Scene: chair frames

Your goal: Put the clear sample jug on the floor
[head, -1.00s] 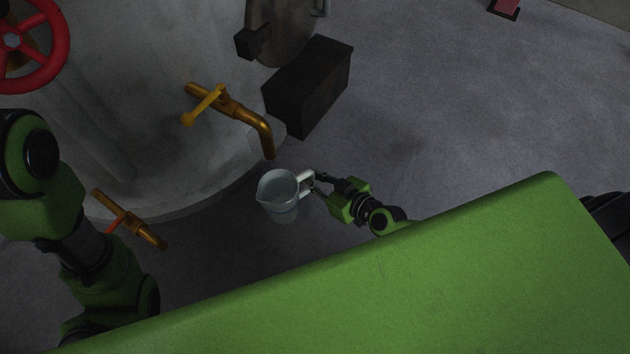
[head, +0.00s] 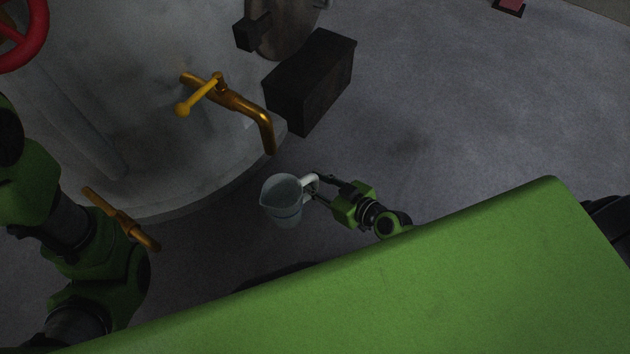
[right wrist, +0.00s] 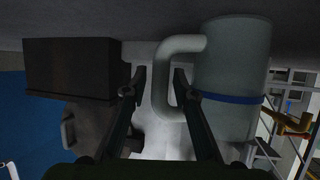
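The clear sample jug (head: 281,202) is a pale, see-through jug with a spout on the left and a handle on the right. My right gripper (head: 317,186) is at its handle, fingers on either side of it. In the right wrist view, which looks upside down, the jug (right wrist: 232,70) with its blue band is at the right, its handle between the fingertips (right wrist: 160,80). The jug looks upright over the dark floor (head: 440,130); whether its base touches the floor cannot be told. My left arm shows at the left, but its gripper is not in view.
A large pale tank (head: 150,120) fills the upper left, with a brass tap (head: 245,108) close above the jug and a lower brass valve (head: 120,217). A black box (head: 312,80) stands beside the tank. Floor to the right is open.

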